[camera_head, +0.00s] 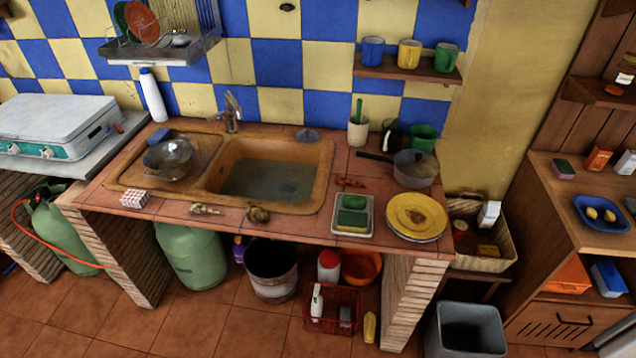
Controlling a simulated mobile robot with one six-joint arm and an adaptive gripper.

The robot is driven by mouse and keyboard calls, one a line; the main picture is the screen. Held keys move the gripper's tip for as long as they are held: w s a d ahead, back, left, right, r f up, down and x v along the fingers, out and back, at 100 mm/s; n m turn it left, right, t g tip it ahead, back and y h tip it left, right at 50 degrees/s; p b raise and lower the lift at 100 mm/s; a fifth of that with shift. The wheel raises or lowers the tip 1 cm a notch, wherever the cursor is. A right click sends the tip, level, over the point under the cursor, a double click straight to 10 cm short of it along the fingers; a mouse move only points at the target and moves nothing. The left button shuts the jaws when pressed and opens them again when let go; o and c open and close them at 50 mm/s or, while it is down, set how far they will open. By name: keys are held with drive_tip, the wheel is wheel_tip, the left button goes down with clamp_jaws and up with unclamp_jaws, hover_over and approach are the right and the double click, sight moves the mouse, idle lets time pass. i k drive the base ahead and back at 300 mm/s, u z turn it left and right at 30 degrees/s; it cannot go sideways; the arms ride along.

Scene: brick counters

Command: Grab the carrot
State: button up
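A small, thin reddish-orange object (350,182) lies on the tiled counter (290,226), right of the sink and behind the sponge tray. It may be the carrot, but it is too small to be sure. A small pale, mottled object (207,209) and a brownish lump (258,214) lie at the counter's front edge before the sink. I cannot tell what they are. My gripper is not in view.
Near the reddish object stand the sink (322,150), a sponge tray (337,230), a yellow plate stack (417,215) and a lidded pan (415,168). A grey bin (465,325) and a yellow object (370,327) are on the floor. Open floor lies at front left.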

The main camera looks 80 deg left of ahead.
sight(340, 180)
drive_tip(key=k, duration=1.65)
drive_tip(key=u, duration=2)
drive_tip(key=i, duration=0.45)
drive_tip(key=u, duration=0.2)
